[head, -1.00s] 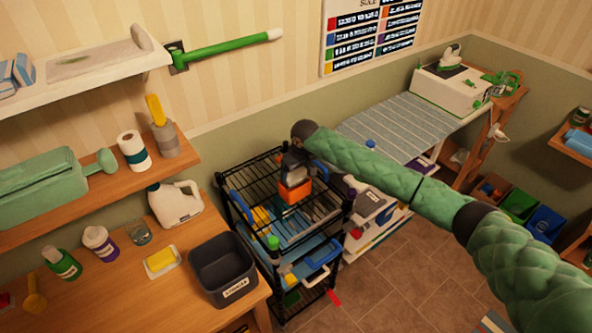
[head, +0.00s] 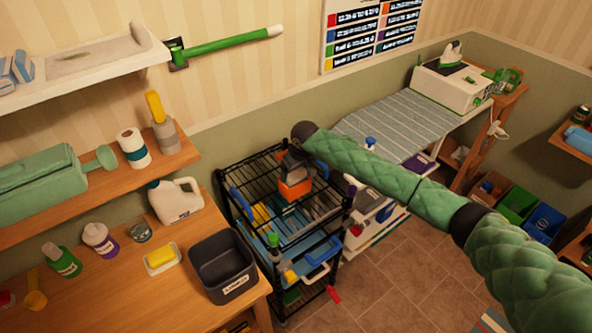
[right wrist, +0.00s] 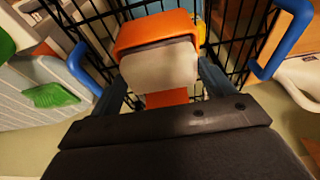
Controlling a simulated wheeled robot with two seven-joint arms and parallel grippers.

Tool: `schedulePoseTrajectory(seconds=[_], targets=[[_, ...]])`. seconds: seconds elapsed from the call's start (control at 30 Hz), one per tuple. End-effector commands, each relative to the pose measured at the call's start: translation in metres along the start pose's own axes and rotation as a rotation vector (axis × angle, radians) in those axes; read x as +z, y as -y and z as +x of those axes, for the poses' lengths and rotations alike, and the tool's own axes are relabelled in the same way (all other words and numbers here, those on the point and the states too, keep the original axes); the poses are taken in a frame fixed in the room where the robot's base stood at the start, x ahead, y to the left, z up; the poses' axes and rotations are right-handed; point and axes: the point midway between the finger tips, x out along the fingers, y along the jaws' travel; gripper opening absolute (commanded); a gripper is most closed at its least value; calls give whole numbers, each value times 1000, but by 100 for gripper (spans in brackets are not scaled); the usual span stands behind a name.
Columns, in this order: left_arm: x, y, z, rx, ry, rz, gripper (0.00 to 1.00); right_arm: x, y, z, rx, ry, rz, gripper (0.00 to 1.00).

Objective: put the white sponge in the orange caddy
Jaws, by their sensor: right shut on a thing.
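The orange caddy (head: 295,190) stands on the top of the black wire rack, below my right gripper (head: 296,170). In the right wrist view the white sponge (right wrist: 160,68) is between the two fingers of my right gripper (right wrist: 163,85), which is shut on it. The orange caddy (right wrist: 152,28) shows just beyond the sponge and also below it, so the sponge is at the caddy's opening. How deep it sits inside, I cannot tell. In the head view the gripper hides the sponge. My left gripper is not in view.
The black wire rack (head: 230,205) has blue handles (right wrist: 291,38) and holds several items on lower shelves. A dark bin (head: 222,268) and a yellow sponge on a dish (head: 161,258) are on the wooden bench to the left.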

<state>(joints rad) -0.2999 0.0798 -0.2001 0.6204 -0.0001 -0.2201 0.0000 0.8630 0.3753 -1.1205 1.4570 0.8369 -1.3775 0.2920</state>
Motion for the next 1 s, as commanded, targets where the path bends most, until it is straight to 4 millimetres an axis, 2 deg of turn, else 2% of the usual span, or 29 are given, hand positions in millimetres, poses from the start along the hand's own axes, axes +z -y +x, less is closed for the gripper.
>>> schedulePoseTrajectory(seconds=[0.6, 0.63, 0.7, 1.0], targets=[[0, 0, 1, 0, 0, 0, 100, 2, 0, 10, 0, 0, 0, 65], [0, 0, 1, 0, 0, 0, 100, 2, 0, 9, 0, -1, -1, 85], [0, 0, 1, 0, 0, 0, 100, 2, 0, 9, 0, -1, -1, 99], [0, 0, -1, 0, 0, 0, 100, 2, 0, 7, 0, 0, -1, 100]])
